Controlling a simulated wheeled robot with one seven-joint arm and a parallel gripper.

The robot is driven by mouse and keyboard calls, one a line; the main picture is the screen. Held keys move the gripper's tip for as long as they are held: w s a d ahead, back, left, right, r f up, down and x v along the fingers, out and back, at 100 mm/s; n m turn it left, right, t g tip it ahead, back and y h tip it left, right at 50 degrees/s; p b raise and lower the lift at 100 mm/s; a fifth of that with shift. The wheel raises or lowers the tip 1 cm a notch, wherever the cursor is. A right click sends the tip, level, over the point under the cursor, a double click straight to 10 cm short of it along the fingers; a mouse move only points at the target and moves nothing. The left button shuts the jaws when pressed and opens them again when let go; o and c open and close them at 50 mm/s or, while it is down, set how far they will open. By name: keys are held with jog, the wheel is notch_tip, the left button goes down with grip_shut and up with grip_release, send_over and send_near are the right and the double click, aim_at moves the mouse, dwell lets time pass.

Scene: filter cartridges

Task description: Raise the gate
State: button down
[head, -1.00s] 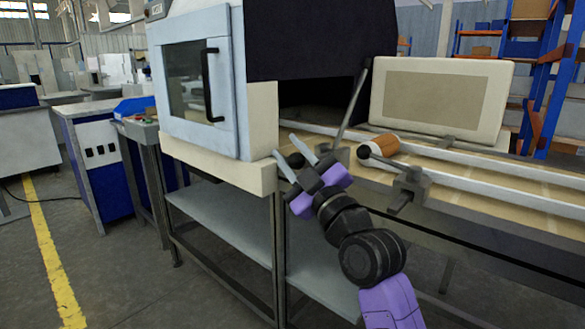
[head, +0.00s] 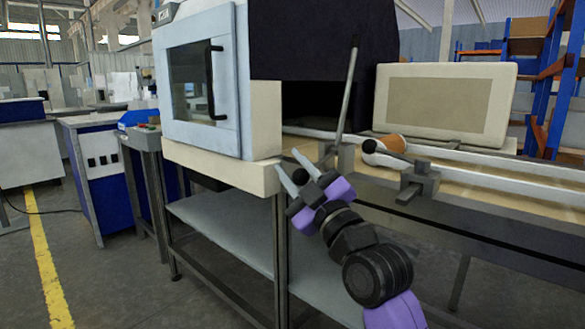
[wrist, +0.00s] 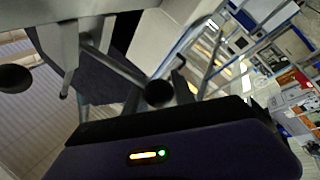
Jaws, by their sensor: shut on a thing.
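A long grey bar (head: 348,92) stands nearly upright from a grey pivot block (head: 340,158) at the conveyor's edge; it looks like the gate. My gripper (head: 289,162) is left of this block, just in front of the cream machine base's corner. Its jaws are shut on what looks like the gate's black-knobbed handle. A black knob on a grey rod shows close up in the wrist view (wrist: 158,93). The grip itself is partly hidden there by the dark gripper body (wrist: 170,140).
A second black-knobbed lever (head: 370,146) on a clamp block (head: 418,183) stands to the right, in front of an orange-and-white cartridge (head: 391,142) on the conveyor. The machine cabinet (head: 205,90) rises behind my gripper. A cream panel (head: 445,100) stands behind the conveyor.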

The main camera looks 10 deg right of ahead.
aim_at(304, 184)
jog(key=shift+w+f, duration=0.2)
jog(key=shift+f, duration=0.35)
jog(key=c, duration=1.1)
grip_release()
jog(key=shift+o, duration=0.2)
jog(key=shift+d, duration=0.1)
jog(key=shift+r, duration=0.15)
jog(key=shift+s, duration=0.1)
jog(key=p+v, duration=0.1)
jog(key=v, duration=0.6)
jog(key=shift+s+d, duration=0.1)
jog(key=shift+s, duration=0.25)
